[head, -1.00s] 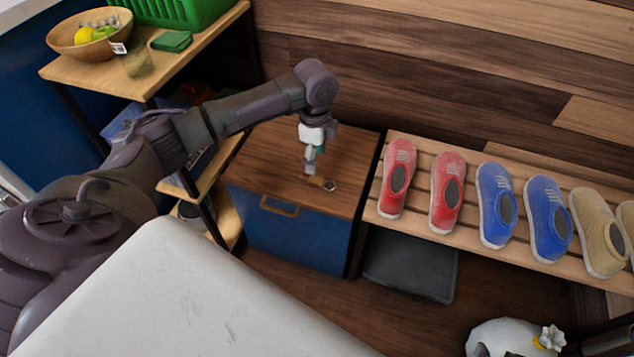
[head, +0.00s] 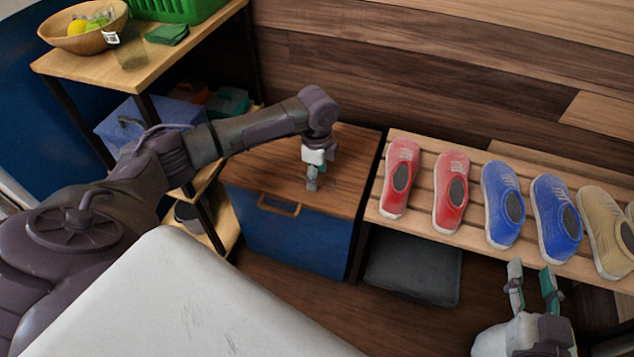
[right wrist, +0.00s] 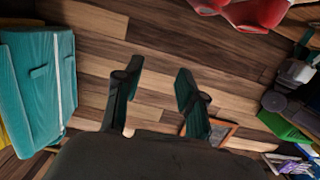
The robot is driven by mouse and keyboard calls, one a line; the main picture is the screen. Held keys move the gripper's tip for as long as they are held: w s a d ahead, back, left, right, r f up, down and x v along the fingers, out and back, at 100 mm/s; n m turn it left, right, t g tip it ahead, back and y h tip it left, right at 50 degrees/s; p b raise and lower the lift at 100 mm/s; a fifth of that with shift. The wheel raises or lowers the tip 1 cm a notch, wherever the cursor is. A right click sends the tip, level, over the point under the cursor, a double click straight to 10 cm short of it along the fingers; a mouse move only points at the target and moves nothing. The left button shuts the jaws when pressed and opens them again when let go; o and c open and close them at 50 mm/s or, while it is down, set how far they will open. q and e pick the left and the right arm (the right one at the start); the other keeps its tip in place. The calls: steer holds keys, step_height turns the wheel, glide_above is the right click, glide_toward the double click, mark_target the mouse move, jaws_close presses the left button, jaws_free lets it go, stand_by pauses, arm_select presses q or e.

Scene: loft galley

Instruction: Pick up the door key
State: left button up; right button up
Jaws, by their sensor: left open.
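My left gripper (head: 312,184) points down at the wooden top of the blue-fronted cabinet (head: 262,172). It is open, its fingers close to the surface. I cannot make out the door key in the head view now; the small ringed item seen earlier at this spot may be hidden by the gripper. My right gripper (head: 532,284) is open and empty at the lower right, in front of the shoe bench.
A slatted bench (head: 431,164) with red, blue and tan shoes stands right of the cabinet. A dark grey box (head: 412,268) is under it. A wooden shelf (head: 140,68) with a fruit bowl (head: 82,38) and green crate (head: 178,8) stands left.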

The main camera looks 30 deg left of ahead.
arm_select(q)
steer(key=shift+f, duration=0.3)
jaws_close()
arm_select(e)
steer(key=shift+w+a+r+t, duration=0.15)
steer(key=shift+r+t, duration=0.15)
steer(key=shift+r, duration=0.25)
arm_select(q)
steer(key=shift+r, duration=0.15)
